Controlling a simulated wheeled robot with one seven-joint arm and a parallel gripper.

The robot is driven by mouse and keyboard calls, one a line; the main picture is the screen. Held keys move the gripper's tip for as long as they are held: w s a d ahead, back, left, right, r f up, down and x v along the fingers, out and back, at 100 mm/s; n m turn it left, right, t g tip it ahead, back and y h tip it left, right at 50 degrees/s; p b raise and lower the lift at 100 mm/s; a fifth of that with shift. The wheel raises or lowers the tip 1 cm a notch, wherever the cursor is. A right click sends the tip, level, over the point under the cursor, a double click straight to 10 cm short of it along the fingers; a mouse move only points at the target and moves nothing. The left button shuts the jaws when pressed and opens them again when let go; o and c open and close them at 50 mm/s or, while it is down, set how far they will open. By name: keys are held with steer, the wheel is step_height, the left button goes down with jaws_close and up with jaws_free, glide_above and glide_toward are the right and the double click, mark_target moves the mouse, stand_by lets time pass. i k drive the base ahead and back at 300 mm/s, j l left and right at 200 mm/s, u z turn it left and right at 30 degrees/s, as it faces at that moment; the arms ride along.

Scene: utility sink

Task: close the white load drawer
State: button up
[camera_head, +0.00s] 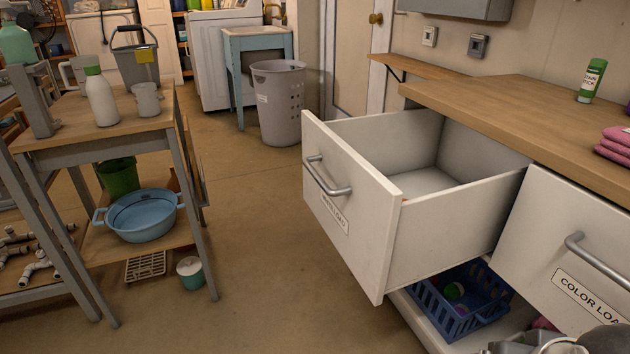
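The white load drawer (353,215) is pulled far out from under the wooden counter at centre right. Its front panel carries a grey metal bar handle (327,178) and a small slanted label. Grey rounded parts at the bottom right edge look like my arm. No gripper fingers can be made out, and nothing touches the white load drawer's handle.
A blue basket (462,312) with small balls sits on a low shelf under the open drawer. A grey-framed work table (100,135) stands at left, with a blue tub (142,214) below. A grey hamper (279,105) stands behind. The floor between table and drawer is clear.

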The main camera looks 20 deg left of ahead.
mark_target(462, 186)
steer(key=u, duration=1.05)
steer(key=i+j+u, duration=0.1)
steer(key=i+j, duration=0.15)
steer(key=j, duration=0.2)
steer(key=i+j+u, duration=0.1)
steer(key=i+j, duration=0.15)
steer(key=j, duration=0.2)
